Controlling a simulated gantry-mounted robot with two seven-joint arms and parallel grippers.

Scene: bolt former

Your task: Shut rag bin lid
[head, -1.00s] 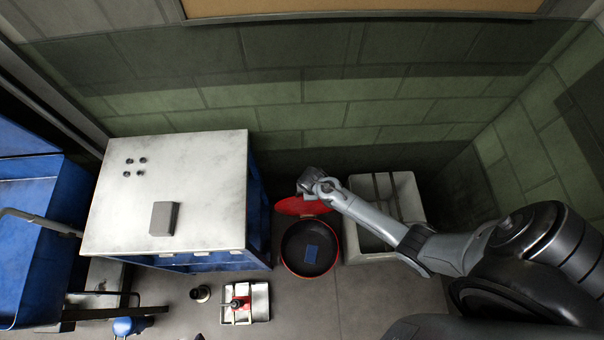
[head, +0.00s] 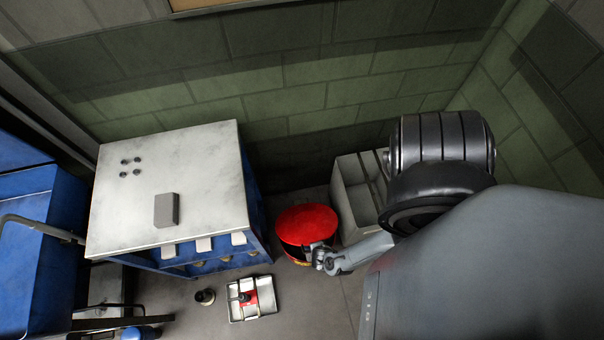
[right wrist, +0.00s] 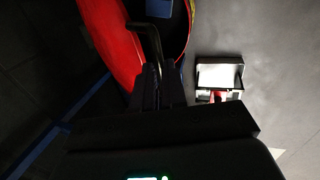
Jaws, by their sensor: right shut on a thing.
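The red lid (head: 306,224) covers most of the rag bin (head: 292,256) as seen in the head view. In the right wrist view the lid (right wrist: 112,48) is tilted, with a gap between it and the bin rim (right wrist: 190,22). A blue rag (right wrist: 160,8) shows through this gap. My right gripper (head: 318,250) is at the front right of the lid. In the right wrist view it is shut on a dark bent handle (right wrist: 148,38) beside the lid; its attachment is partly hidden. My left gripper is not in view.
A blue cabinet with a pale top (head: 175,190) stands left of the bin. A grey-white box (head: 358,195) stands close on its right. A small tray with a red item (head: 265,308) and a dark round object (head: 204,297) lie on the floor in front.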

